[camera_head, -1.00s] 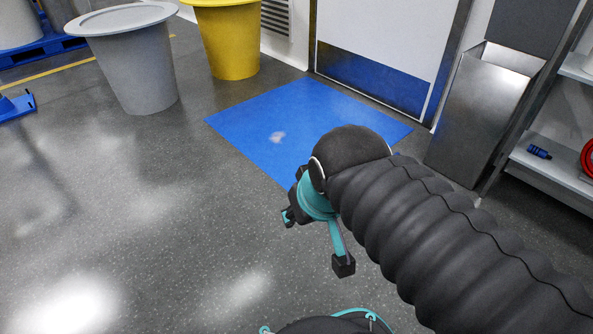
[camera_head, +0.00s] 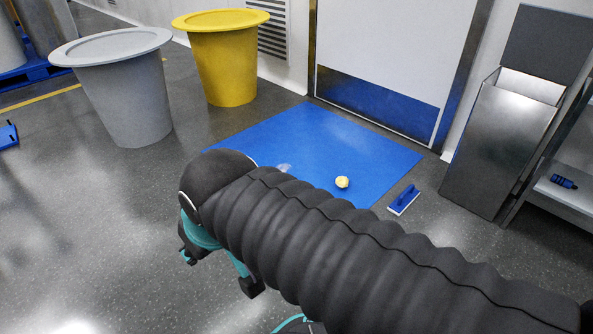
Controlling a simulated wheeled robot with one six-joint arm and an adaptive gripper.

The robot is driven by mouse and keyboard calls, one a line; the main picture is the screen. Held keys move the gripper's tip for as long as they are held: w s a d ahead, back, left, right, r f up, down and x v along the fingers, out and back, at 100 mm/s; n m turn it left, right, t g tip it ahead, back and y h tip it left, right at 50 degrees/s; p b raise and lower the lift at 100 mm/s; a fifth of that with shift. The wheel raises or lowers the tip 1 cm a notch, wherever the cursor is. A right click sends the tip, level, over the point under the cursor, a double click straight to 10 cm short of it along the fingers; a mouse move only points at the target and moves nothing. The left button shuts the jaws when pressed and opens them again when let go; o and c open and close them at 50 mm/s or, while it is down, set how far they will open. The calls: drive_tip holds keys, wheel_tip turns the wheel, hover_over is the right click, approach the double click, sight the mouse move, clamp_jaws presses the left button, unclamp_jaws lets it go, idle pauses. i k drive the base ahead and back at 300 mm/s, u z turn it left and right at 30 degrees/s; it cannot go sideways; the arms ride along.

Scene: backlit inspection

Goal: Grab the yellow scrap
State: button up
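The yellow scrap (camera_head: 342,182) is a small, pale yellow, crumpled lump. It lies on the blue floor mat (camera_head: 290,125), towards the mat's near right part. My arm crosses the picture in front of the mat, and its sleeve passes just below the scrap. My gripper (camera_head: 217,272) is at the arm's far end, left of and nearer than the scrap, and clear of it. Two teal and black finger parts show apart from each other, with only floor seen between them. The top of the gripper is hidden behind the wrist.
A grey lidded bin (camera_head: 125,95) and a yellow lidded bin (camera_head: 226,65) stand at the back left. A blue and white scrubbing pad (camera_head: 404,199) lies on the floor right of the mat. A metal bin (camera_head: 500,145) and a shelf (camera_head: 560,195) stand at right.

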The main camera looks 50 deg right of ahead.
sight(342, 182)
drive_tip(key=z, duration=0.15)
drive_tip(key=i, duration=1.3)
drive_tip(key=z, duration=1.2)
drive_tip(key=i, duration=0.75)
drive_tip(key=z, duration=0.65)
